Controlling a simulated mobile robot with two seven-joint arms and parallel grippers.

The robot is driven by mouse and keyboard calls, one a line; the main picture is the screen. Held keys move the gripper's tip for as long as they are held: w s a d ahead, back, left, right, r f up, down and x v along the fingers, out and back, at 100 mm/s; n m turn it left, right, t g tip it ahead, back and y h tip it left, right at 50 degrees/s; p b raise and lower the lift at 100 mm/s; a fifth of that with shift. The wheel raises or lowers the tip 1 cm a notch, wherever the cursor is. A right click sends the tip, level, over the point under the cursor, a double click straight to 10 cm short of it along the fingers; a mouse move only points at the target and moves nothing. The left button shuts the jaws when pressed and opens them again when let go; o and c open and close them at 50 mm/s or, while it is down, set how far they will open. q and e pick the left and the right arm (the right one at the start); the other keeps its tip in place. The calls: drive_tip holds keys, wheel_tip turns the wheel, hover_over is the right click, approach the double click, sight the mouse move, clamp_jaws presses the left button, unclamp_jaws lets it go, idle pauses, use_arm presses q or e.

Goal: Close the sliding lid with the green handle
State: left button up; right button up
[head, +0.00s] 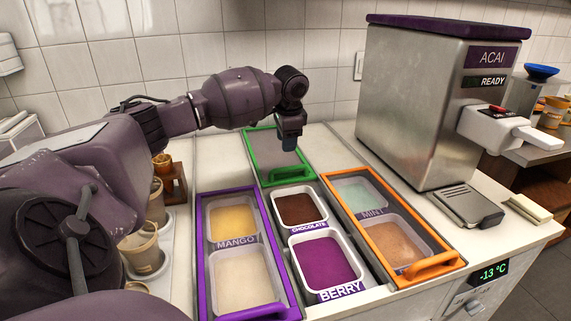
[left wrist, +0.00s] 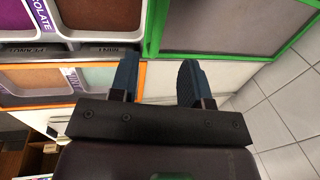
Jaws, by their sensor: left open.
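The sliding lid with the green frame (head: 249,146) is at the back of the counter, behind the open chocolate tub (head: 300,208) and berry tub (head: 327,262). Its green handle (head: 292,175) is at its front edge. My left gripper (head: 289,145) points down above the lid, behind the handle in the picture, and appears apart from it. In the left wrist view its fingers (left wrist: 158,80) are spread with nothing between them, and the green frame (left wrist: 230,56) lies beyond them. My right gripper is in neither view.
A purple-framed lid (head: 203,262) covers the mango side at left. An orange-framed lid (head: 398,270) covers the mint side at right. The acai machine (head: 412,105) stands at the right. Cups (head: 146,250) stand at the left, partly behind my arm. The tiled wall is behind.

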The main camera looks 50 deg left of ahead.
sight(285, 168)
use_arm(q)
drive_tip(key=f, duration=0.2)
drive_tip(key=a+f+b, duration=0.1)
drive_tip(key=f, duration=0.2)
drive_tip(key=f+b, duration=0.1)
drive_tip(key=f, duration=0.2)
drive_tip(key=shift+w+a+f, duration=0.15)
drive_tip(key=shift+w+f, duration=0.1)
drive_tip(key=shift+w, duration=0.1)
drive_tip(key=shift+w+a+f, duration=0.1)
drive_tip(key=shift+a+f, duration=0.05)
drive_tip(key=shift+f, duration=0.4)
clamp_jaws()
